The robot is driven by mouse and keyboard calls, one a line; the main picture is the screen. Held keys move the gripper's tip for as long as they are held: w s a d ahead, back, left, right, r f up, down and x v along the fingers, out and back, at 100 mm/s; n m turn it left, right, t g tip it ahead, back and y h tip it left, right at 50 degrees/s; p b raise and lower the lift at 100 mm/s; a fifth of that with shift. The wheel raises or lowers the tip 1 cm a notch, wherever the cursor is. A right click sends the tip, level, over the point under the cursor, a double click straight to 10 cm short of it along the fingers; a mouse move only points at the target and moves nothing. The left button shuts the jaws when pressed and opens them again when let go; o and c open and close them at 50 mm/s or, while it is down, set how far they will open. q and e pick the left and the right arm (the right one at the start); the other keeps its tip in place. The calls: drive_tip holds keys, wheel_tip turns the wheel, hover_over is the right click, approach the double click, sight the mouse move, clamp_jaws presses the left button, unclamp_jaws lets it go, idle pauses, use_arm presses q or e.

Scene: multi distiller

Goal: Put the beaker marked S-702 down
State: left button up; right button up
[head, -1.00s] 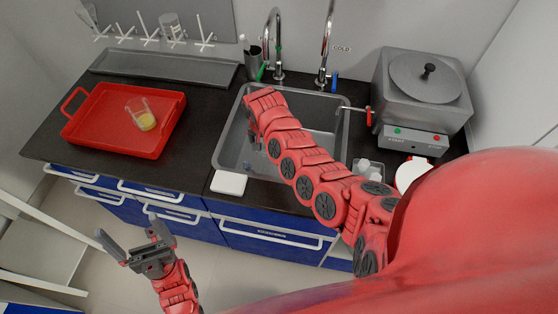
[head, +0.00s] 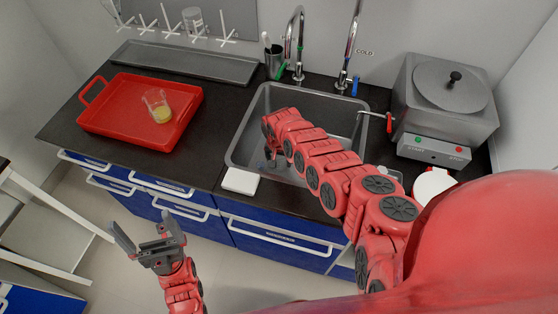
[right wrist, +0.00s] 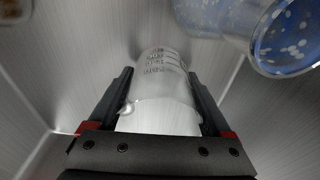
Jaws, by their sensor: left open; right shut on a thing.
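My right gripper (right wrist: 158,78) is shut on a clear glass beaker (right wrist: 160,62), one finger on each side. The beaker has dark graduation marks; I cannot read S-702 on it. They are down in the grey sink (head: 246,125), where my right arm hides much of them in the head view. Beside the held beaker in the right wrist view is a glass vessel (right wrist: 285,40) showing blue with white specks. Another beaker (head: 157,104) with yellow contents stands in the red tray (head: 100,128). My left gripper (head: 145,228) is open and empty in front of the counter.
Two taps (head: 298,45) (head: 350,50) rise behind the sink. A white block (head: 240,181) lies at its front left edge. A grey lidded bath (head: 445,105) stands at the right. A drying rack (head: 180,25) hangs at the back. The dark counter between tray and sink is clear.

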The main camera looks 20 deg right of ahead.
drive_tip(key=shift+f, duration=0.1)
drive_tip(key=shift+f, duration=0.15)
drive_tip(key=o, duration=1.2)
drive_tip(key=shift+r+p, duration=0.45)
drive_tip(key=shift+r, duration=0.3)
drive_tip(key=r+p, duration=0.2)
drive_tip(key=r, duration=0.3)
drive_tip(key=shift+s+a+p, duration=0.15)
drive_tip(key=shift+s+p, duration=0.1)
drive_tip(key=shift+p, duration=0.15)
drive_tip(key=shift+s+a+r, duration=0.1)
drive_tip(key=shift+s+r, duration=0.05)
drive_tip(key=shift+r, duration=0.85)
drive_tip(key=shift+s+a+r, duration=0.1)
drive_tip(key=shift+r, duration=0.85)
drive_tip(key=shift+s+a+r, duration=0.1)
drive_tip(key=shift+s+r, duration=0.05)
drive_tip(key=shift+r, duration=0.85)
